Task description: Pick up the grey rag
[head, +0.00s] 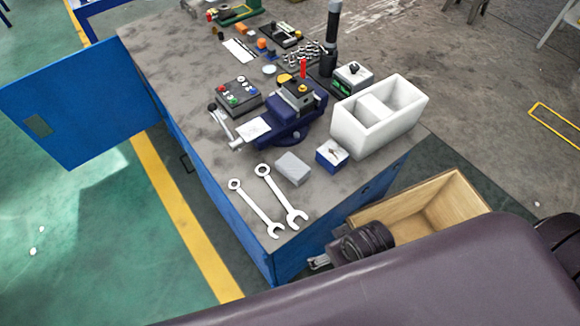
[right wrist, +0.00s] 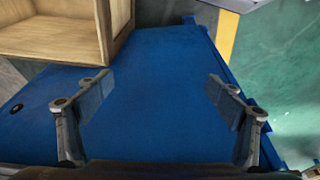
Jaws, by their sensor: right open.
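The grey rag (head: 293,168) looks like a small folded grey block. It lies on the workbench top (head: 215,165) near its front corner, between the wrenches and a small blue-and-white box. My right gripper (head: 318,262) is low beside the bench's blue side, below the top and apart from the rag. In the right wrist view my right gripper (right wrist: 160,98) is open and empty, with the blue bench side (right wrist: 155,70) behind its fingers. The rag is not visible in that view. My left gripper does not show.
Two wrenches (head: 268,200) lie left of the rag. The blue-and-white box (head: 332,154), a white divided bin (head: 345,132) and a blue vise (head: 285,128) stand close by. An open wooden crate (head: 455,190) is beside the bench, also in the right wrist view (right wrist: 60,35).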

